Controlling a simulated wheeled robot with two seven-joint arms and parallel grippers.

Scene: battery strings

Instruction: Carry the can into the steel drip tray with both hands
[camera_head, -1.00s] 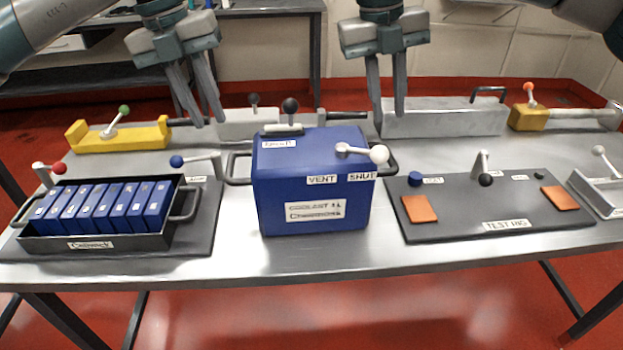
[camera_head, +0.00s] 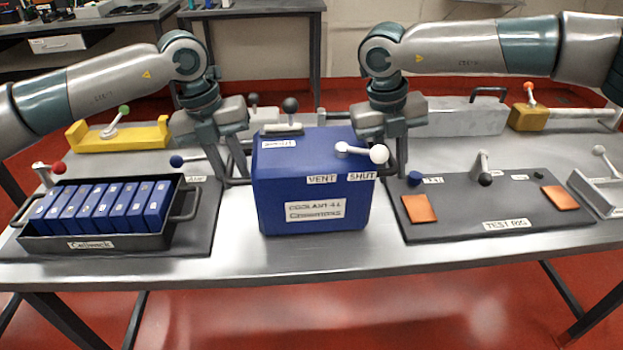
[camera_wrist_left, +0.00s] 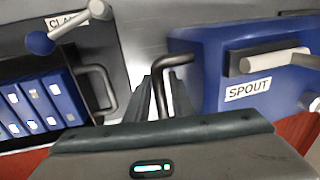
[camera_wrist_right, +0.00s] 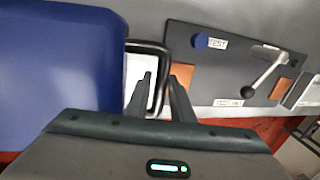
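The blue coolant can (camera_head: 285,200) stands upright on the steel table, with a dark loop handle on each side. Its white-knobbed lever (camera_head: 376,154) points toward the SHUT label. My left gripper (camera_head: 238,178) is low at the can's left handle; in the left wrist view the handle (camera_wrist_left: 163,62) runs between its parted fingers. My right gripper (camera_head: 394,172) is at the right handle; in the right wrist view the handle (camera_wrist_right: 150,46) passes between its parted fingers. A pale metal tray-like piece (camera_head: 460,118), probably the drip tray, stands at the back right; its inside is unclear.
A black crate (camera_head: 95,243) of blue cells is left of the can, and a dark test board (camera_head: 460,222) with orange pads is to the right. A yellow fixture (camera_head: 120,137) stands back left, and another metal tray (camera_head: 600,195) at the far right. The front table strip is clear.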

